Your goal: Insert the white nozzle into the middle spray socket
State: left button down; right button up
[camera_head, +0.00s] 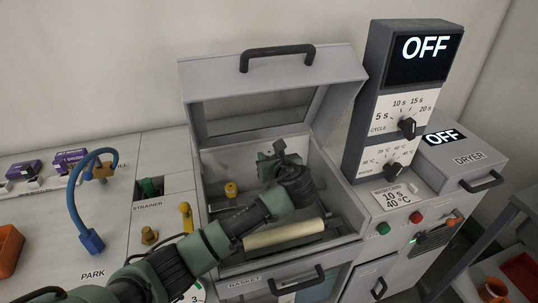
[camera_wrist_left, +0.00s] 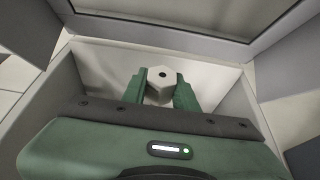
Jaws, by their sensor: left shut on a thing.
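My left gripper (camera_head: 268,166) reaches into the open washer chamber (camera_head: 330,170), near its back wall. In the left wrist view its two green fingers (camera_wrist_left: 160,94) are shut on the white nozzle (camera_wrist_left: 163,78), a pale hexagonal piece with a small dark hole facing up. The nozzle is held inside the chamber, with the pale back wall behind it. I cannot make out the nozzle in the head view, where the gripper and arm cover it. The middle spray socket cannot be made out in either view. My right gripper is not in view.
The grey lid (camera_head: 345,72) stands open. A yellow fitting (camera_head: 231,190) is at the chamber's left, and a beige cylinder (camera_head: 285,234) lies near its front. A control tower (camera_head: 400,100) stands right. A blue hose (camera_head: 72,195) arches over the left counter.

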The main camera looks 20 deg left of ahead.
pick_arm(q)
notch_tip(320, 180, down, 3)
jog(key=shift+b, duration=0.5)
jog(key=shift+f+b, duration=0.45)
jog(key=shift+f, duration=0.95)
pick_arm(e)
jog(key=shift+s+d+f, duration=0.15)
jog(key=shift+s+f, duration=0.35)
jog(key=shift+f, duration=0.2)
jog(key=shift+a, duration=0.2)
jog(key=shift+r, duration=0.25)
pick_arm(q)
jog(key=shift+p, duration=0.6)
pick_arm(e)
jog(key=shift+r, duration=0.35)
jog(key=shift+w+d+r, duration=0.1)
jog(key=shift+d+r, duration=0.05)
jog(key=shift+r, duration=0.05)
pick_arm(q)
jog(key=shift+p, duration=0.55)
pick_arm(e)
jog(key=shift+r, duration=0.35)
pick_arm(q)
jog(key=shift+r, duration=0.1)
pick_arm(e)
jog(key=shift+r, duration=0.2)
